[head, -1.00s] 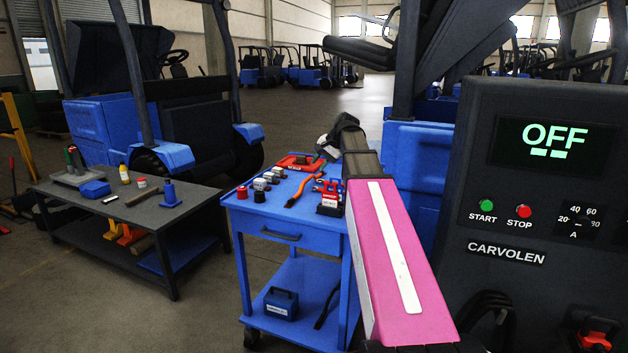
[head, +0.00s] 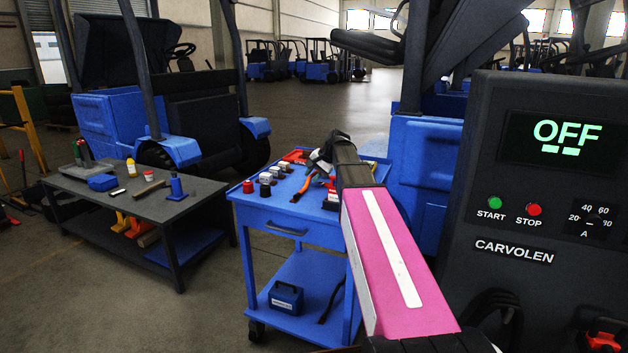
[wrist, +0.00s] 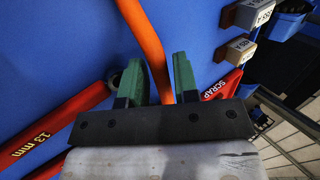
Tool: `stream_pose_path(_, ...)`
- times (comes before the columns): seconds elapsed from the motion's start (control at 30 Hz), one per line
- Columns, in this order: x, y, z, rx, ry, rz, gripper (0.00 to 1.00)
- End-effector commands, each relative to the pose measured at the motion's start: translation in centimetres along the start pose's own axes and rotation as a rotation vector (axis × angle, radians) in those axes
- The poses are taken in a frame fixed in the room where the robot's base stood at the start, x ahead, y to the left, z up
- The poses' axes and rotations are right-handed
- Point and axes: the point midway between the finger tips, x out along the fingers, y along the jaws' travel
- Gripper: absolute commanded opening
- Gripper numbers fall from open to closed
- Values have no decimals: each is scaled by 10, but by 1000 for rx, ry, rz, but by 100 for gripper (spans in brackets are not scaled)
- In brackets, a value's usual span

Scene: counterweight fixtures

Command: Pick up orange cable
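The orange cable (head: 302,188) lies on the top of the blue trolley (head: 262,218). In the wrist view the orange cable (wrist: 148,40) runs from the top edge down between my gripper's two green fingers. My gripper (wrist: 157,80) is open, with one finger on each side of the cable and a gap beside it. In the head view my gripper (head: 322,165) reaches low over the trolley top by the cable. I cannot tell how far the fingertips are from the trolley surface. The cable's lower part is hidden behind the gripper body.
A red 13 mm wrench (wrist: 55,130) lies left of the fingers, and a red SCRAP-marked item (wrist: 222,86) lies close right. Labelled grey blocks (wrist: 240,48) stand near the trolley edge. A grey workbench (head: 120,200) stands left, and the dark OFF panel (head: 520,220) stands right.

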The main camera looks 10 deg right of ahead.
Motion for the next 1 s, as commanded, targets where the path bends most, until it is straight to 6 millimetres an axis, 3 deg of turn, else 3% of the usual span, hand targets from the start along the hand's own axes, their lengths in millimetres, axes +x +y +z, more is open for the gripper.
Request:
stream_pose_path(0.27,9,0,0,0,0,0,28)
stream_pose_path(0.3,9,0,0,0,0,0,25)
stream_pose_path(0.4,9,0,0,0,0,0,0)
stream_pose_path(0.77,8,-1,0,0,0,0,0)
stream_pose_path(1.0,-5,-10,0,-2,2,-1,0)
